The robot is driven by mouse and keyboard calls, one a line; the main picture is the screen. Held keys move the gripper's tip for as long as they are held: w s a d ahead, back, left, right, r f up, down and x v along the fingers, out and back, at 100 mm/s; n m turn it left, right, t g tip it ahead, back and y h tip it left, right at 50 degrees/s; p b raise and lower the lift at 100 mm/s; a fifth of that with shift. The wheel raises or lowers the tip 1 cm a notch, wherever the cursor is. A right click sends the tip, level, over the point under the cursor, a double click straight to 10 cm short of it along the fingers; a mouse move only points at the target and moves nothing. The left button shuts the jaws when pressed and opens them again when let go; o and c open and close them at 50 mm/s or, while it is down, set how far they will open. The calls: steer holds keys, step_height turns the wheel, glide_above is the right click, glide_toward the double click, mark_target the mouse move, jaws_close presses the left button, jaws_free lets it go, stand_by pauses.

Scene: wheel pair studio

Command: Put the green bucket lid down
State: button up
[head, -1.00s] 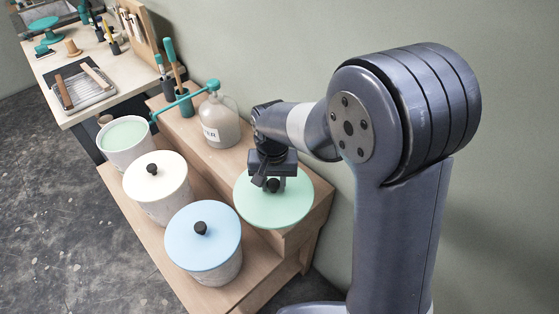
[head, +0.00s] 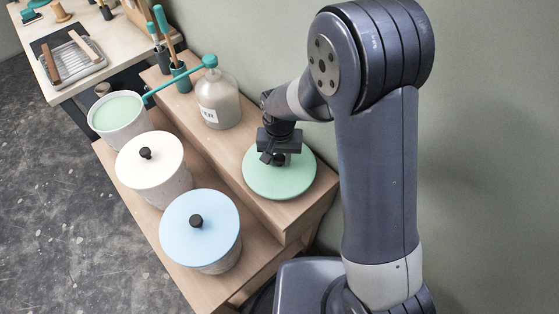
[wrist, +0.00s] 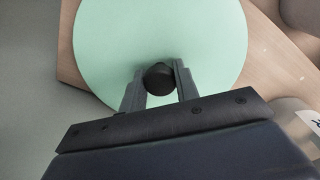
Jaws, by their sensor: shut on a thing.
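The green bucket lid (head: 288,181) is a flat pale green disc with a black knob. It lies level at the right end of the raised wooden step; I cannot tell whether it touches the wood. My gripper (head: 277,160) points down from above and is shut on the knob. In the wrist view, the two fingers (wrist: 160,85) stand on either side of the black knob, with the lid (wrist: 205,40) spread out beyond them. The open bucket (head: 125,137) with pale green contents stands at the far left end of the lower step.
A white-lidded bucket (head: 150,170) and a blue-lidded bucket (head: 200,235) stand on the lower step. A labelled jug (head: 220,105) with a teal top stands on the raised step (head: 225,150), left of the lid. The wall is close behind.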

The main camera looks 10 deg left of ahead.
mark_target(280, 158)
steer(key=shift+f, duration=1.15)
steer(key=shift+f, duration=0.2)
steer(key=o, duration=1)
steer(key=shift+r, duration=0.2)
step_height(280, 158, up, 12)
steer(key=shift+r, duration=0.1)
